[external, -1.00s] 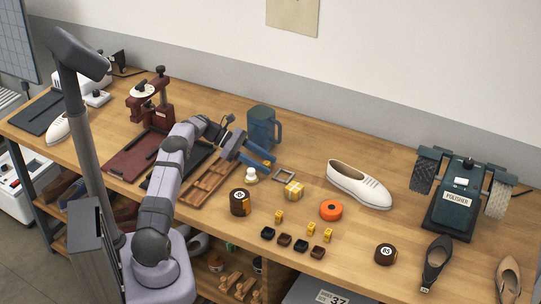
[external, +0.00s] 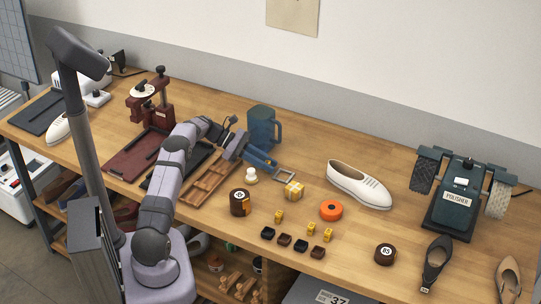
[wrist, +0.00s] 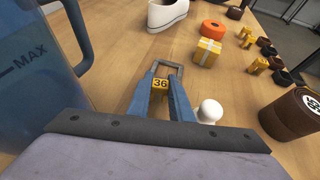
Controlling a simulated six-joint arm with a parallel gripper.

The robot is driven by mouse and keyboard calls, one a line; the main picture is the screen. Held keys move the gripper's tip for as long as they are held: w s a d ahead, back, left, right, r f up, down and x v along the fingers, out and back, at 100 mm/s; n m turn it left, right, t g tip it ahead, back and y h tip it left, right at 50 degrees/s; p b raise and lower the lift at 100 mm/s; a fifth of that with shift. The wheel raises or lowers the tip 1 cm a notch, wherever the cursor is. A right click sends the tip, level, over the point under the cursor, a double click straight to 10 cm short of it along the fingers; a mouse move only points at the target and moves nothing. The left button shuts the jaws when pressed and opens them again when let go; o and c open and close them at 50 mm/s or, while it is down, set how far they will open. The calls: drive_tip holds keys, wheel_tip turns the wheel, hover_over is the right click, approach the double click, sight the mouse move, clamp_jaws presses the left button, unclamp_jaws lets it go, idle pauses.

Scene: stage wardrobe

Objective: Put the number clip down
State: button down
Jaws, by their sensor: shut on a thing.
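A yellow number clip marked 36 (wrist: 160,85) is between the two blue fingers of my gripper (wrist: 161,79), which are closed on it from both sides. In the external view my gripper (external: 268,162) is low over the bench, in front of the blue jug; the clip is hidden there by the fingers. I cannot tell whether the clip touches the wood.
A blue jug (external: 261,127) stands close behind my gripper. A white knobbed piece (external: 251,176) and a yellow box (external: 293,191) are close by. Several yellow clips (external: 279,216), an orange roll (external: 330,210) and a white shoe (external: 360,185) lie to the right. Bare wood shows between them.

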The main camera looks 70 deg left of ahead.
sight(267, 162)
wheel_tip(267, 162, up, 10)
drive_tip(key=shift+f+b, duration=0.1)
drive_tip(key=shift+b, duration=0.35)
drive_tip(key=shift+a, duration=0.15)
drive_tip(key=a+r+n+y+p, duration=0.1)
drive_tip(key=a+r+n+y, duration=0.2)
drive_tip(key=a+n+y, duration=0.6)
drive_tip(key=a+r+n+y, duration=0.3)
drive_tip(key=a+n+y, duration=0.25)
drive_tip(key=a, duration=0.45)
drive_tip(key=shift+s+a+f+n+g+y+b, duration=0.3)
drive_tip(key=shift+s+f+n+g+y+b, duration=0.65)
drive_tip(key=shift+f, duration=1.7)
drive_tip(key=shift+s+a+f+n+g+y+b, duration=0.25)
drive_tip(key=shift+s+f+n+g+y+b, duration=0.3)
drive_tip(key=shift+s+f+n+g+b, duration=1.4)
drive_tip(key=shift+w+a+f+n+y+b, duration=0.25)
drive_tip(key=shift+f+y+b, duration=0.45)
drive_tip(key=shift+f, duration=2.6)
drive_tip(key=shift+s+f, duration=0.15)
drive_tip(key=shift+s, duration=0.05)
